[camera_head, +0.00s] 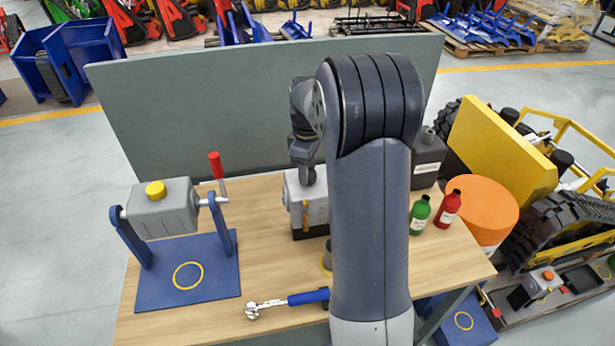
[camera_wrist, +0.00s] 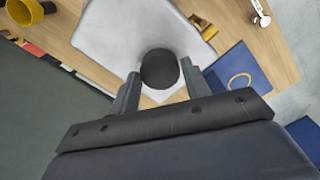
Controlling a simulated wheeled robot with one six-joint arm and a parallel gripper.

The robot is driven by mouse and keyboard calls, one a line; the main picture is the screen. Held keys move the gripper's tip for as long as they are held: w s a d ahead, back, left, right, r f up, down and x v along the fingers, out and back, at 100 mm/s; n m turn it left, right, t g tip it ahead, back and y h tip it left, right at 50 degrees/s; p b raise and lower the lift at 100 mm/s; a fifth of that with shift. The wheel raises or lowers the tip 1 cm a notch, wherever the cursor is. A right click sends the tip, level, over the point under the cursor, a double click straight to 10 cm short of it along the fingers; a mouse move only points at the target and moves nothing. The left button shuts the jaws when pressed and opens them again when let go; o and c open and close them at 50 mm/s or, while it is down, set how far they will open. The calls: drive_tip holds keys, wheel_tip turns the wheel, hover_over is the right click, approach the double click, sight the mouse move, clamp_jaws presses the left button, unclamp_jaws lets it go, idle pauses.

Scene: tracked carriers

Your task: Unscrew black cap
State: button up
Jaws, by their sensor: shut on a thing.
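The black cap (camera_wrist: 160,68) sits on top of a light grey container (camera_wrist: 112,30) in the wrist view. My gripper (camera_wrist: 161,78) has one finger on each side of the cap and is shut on it. In the head view the same container (camera_head: 293,190), with a dark base and a mustard-yellow part on its front, stands upright on the table behind my arm. My gripper (camera_head: 306,170) points down at its top there. My arm hides the container's right side.
A grey tank with a yellow cap (camera_head: 156,190) hangs on a blue stand (camera_head: 165,295) at left. A blue-handled wrench (camera_head: 308,297) lies in front. A green bottle (camera_head: 419,215), a red bottle (camera_head: 447,209) and a dark canister (camera_head: 428,160) stand right. A grey panel (camera_head: 220,110) rises behind.

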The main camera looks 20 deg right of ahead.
drive_tip(key=shift+r, duration=0.15)
drive_tip(key=shift+r, duration=1.25)
drive_tip(key=shift+r, duration=0.15)
drive_tip(key=shift+r, duration=1.6)
drive_tip(key=shift+o, duration=1.4)
drive_tip(key=c, duration=0.4)
drive_tip(key=shift+o, duration=0.2)
